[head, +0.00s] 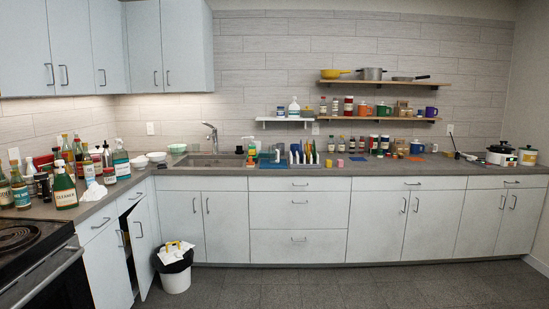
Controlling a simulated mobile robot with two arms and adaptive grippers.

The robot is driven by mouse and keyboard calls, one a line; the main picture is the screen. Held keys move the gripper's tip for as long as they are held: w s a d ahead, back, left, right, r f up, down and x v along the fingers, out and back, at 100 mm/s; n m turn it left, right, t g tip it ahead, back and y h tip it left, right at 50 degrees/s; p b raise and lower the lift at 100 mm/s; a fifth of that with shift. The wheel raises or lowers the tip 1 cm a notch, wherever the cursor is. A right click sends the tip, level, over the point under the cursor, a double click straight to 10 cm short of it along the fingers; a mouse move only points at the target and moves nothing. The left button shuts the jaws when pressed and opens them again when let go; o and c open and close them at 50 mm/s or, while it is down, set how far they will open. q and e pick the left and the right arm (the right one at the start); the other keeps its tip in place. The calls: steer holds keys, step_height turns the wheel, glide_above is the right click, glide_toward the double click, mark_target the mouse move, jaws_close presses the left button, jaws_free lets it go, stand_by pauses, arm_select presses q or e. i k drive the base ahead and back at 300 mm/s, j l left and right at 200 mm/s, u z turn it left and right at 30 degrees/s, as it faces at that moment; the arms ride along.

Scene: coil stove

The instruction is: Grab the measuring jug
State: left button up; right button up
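I cannot pick out a measuring jug with certainty; the many small items on the counter are too small or crowded to tell apart. Neither of my grippers is in the head view.
A long counter (440,169) runs along the back wall with a sink (210,160). Bottles, including a green cleaner bottle (65,187), crowd its left part. A coil stove (22,240) stands front left. One cabinet door (141,240) hangs open near a white bin (175,280).

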mark_target(273, 151)
steer(key=i+z, duration=0.35)
steer(key=i, duration=2.5)
